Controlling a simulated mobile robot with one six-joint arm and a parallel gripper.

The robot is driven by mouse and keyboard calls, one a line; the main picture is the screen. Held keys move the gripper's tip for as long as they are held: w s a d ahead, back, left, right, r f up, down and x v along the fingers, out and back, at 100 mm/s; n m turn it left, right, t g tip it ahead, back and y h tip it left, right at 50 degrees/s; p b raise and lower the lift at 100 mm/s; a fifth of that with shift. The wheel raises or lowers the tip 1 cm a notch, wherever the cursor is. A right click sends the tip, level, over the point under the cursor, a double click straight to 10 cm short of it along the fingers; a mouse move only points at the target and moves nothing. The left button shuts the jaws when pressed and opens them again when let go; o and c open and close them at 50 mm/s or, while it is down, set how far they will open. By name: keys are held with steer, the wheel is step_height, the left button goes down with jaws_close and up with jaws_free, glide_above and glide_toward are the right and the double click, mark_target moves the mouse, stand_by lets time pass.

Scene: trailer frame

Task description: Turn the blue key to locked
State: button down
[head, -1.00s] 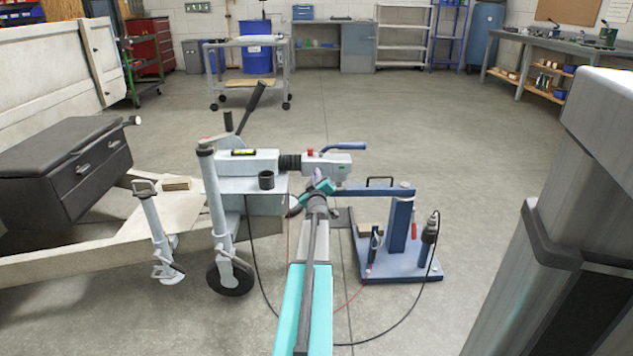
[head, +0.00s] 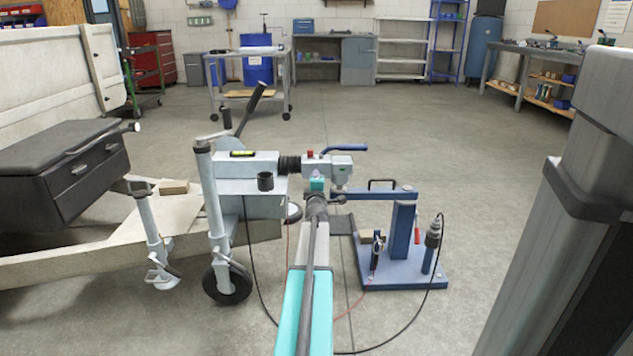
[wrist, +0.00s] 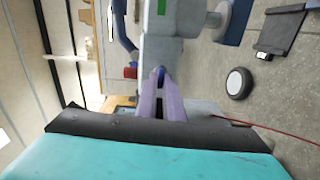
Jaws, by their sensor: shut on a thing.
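The blue key shows as a small blue bit (wrist: 160,71) between my fingertips in the wrist view, at the face of the grey coupling head (wrist: 160,48). My gripper (wrist: 161,76) is shut on it, its two purple fingers close together. Most of the key is hidden by the fingers, so I cannot tell its angle. In the head view my gripper (head: 317,176) is at the near side of the coupling head (head: 341,162), and the key is hidden there. No locked mark can be read.
The coupling's blue handle (head: 346,148) and red knob (head: 310,154) are just above my gripper. A blue stand (head: 403,230) with a black cable is to the right, the jockey wheel (head: 227,283) to the left. Open floor lies behind.

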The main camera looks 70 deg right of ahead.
steer(key=shift+w+a+n, duration=0.1)
steer(key=shift+w+n, duration=0.3)
steer(key=shift+n, duration=0.1)
steer(key=c, duration=1.9)
jaws_free()
steer(key=shift+s, duration=0.15)
steer(key=shift+s, duration=0.15)
steer(key=p+v, duration=0.1)
steer(key=v, duration=1.2)
steer(key=shift+a, duration=0.35)
